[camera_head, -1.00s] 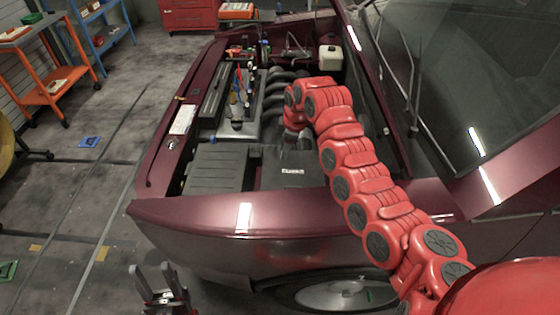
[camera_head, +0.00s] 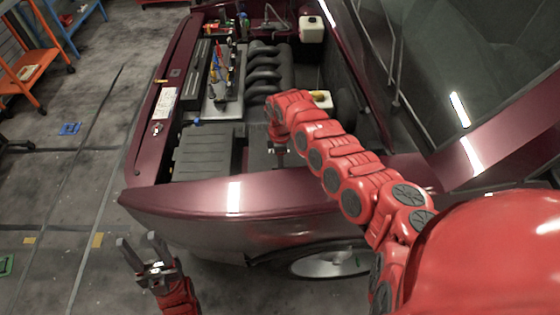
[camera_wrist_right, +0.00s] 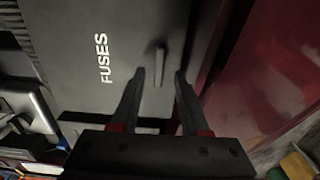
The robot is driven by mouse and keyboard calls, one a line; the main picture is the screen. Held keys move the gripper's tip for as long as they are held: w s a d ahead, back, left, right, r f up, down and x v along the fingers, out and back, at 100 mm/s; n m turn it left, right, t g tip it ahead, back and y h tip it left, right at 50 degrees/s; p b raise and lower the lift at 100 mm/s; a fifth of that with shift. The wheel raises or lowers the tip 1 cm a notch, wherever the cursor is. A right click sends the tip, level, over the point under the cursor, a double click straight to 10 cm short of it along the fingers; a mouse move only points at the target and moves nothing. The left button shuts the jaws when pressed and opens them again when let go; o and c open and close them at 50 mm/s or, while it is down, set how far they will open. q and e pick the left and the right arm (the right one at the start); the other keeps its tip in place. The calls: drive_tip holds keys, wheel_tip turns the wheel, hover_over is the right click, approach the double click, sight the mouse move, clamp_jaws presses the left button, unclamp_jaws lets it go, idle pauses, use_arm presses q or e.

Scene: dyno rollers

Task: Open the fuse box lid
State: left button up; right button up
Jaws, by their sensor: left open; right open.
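The fuse box lid (camera_wrist_right: 75,60) is a dark grey panel with white "FUSES" lettering in the right wrist view. A thin raised handle (camera_wrist_right: 160,60) stands on it near the edge by the red fender. My right gripper (camera_wrist_right: 159,74) is open, with one fingertip on each side of the handle's line; whether it touches is unclear. In the head view the fuse box (camera_head: 258,160) is in the engine bay, partly hidden by my right arm and gripper (camera_head: 277,152). The lid looks closed. My left gripper (camera_head: 137,239) is open and empty, outside the car's fender.
The maroon fender (camera_head: 290,198) runs between me and the engine bay. A black ribbed box (camera_head: 203,152) lies left of the fuse box. The engine (camera_head: 225,90) and a white reservoir (camera_head: 311,29) are further back. The raised hood and windshield are at right.

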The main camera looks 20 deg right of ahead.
drive_tip(key=shift+f, duration=1.4)
clamp_jaws()
idle(0.5)
